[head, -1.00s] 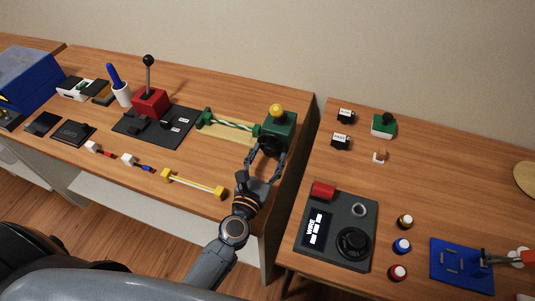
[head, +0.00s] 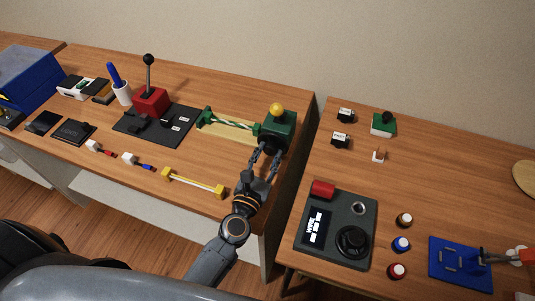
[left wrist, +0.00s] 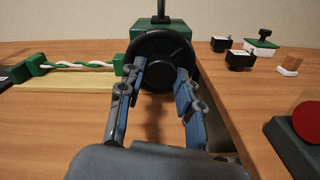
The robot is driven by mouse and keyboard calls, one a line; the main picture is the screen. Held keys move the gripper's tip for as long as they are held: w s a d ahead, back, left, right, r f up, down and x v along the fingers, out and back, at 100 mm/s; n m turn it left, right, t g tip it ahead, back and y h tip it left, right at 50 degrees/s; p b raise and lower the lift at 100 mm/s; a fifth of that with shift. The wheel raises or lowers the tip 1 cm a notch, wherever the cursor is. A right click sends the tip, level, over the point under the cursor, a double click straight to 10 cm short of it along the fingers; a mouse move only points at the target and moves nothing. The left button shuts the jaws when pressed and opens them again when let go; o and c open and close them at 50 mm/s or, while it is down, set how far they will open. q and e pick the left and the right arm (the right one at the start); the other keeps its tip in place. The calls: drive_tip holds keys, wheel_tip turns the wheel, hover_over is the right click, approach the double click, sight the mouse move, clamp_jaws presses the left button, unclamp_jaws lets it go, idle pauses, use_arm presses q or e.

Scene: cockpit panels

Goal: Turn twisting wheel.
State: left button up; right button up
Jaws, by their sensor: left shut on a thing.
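The black twisting wheel (head: 271,144) is on the front of a green box (head: 284,128) with a yellow ball on top. A green and white twisted bar (head: 230,120) runs left from the box. My left gripper (head: 266,151) is at the wheel, shut on it. In the left wrist view the wheel (left wrist: 162,58) stands upright, facing me, with the left gripper's fingers (left wrist: 160,78) on either side of its lower part. The fingertips partly cover the rim. My right gripper is not in view.
A red lever box (head: 151,102) on a black plate stands left. A yellow-ended bar (head: 194,183) lies near the front edge. A gap separates this table from the right one, which holds a dark panel (head: 336,225) and several small parts.

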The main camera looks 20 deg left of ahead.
use_arm(q)
drive_tip(key=shift+m+p, duration=0.6)
drive_tip(key=shift+m, duration=1.5)
drive_tip(key=o, duration=1.2)
drive_tip(key=shift+c, duration=0.2)
drive_tip(key=s, duration=1.2)
drive_tip(key=shift+a, duration=0.2)
